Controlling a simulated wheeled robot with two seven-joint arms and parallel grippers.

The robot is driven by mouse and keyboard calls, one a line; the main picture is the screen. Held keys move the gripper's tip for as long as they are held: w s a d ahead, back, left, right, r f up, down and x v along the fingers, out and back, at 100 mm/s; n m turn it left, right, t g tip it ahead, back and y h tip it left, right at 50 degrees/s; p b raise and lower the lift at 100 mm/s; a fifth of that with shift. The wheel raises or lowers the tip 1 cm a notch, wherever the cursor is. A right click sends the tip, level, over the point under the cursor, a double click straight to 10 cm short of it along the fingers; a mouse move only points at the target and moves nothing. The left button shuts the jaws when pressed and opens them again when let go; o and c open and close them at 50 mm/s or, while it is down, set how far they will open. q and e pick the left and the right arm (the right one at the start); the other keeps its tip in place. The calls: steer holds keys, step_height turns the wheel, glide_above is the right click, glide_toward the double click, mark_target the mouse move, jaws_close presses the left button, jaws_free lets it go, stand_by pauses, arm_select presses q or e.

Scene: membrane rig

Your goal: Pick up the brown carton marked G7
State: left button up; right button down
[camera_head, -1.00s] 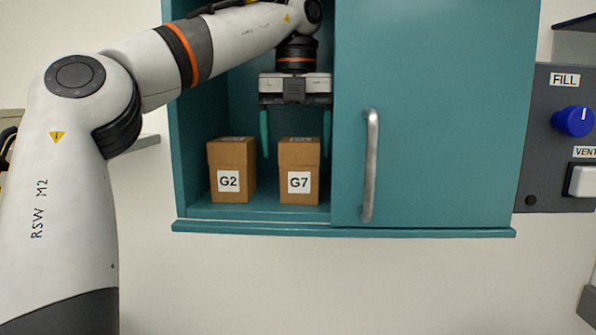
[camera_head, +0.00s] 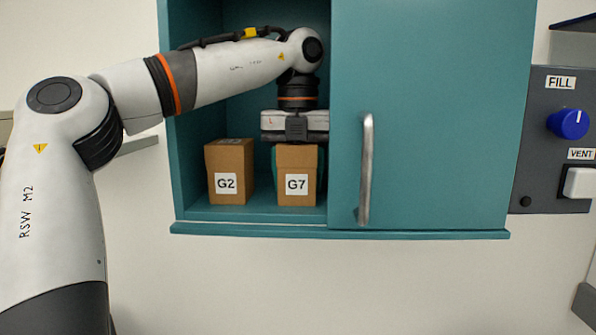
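The brown carton marked G7 (camera_head: 297,160) stands upright on the cabinet shelf, its white label facing me. My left gripper (camera_head: 297,165) points straight down over it, its body just above the carton's top. Its teal fingers show as narrow strips close against the carton's left and right sides, so it looks shut on the carton. The carton's front hides most of the fingers. My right gripper is not in view.
A similar carton marked G2 (camera_head: 229,160) stands just left, with a narrow gap between. The teal cabinet (camera_head: 340,232) has a closed right-hand door (camera_head: 440,120) with a metal handle (camera_head: 366,170). A grey panel (camera_head: 540,140) with a blue knob (camera_head: 568,123) is at right.

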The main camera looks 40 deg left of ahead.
arm_select(q)
steer(key=shift+c, duration=1.6)
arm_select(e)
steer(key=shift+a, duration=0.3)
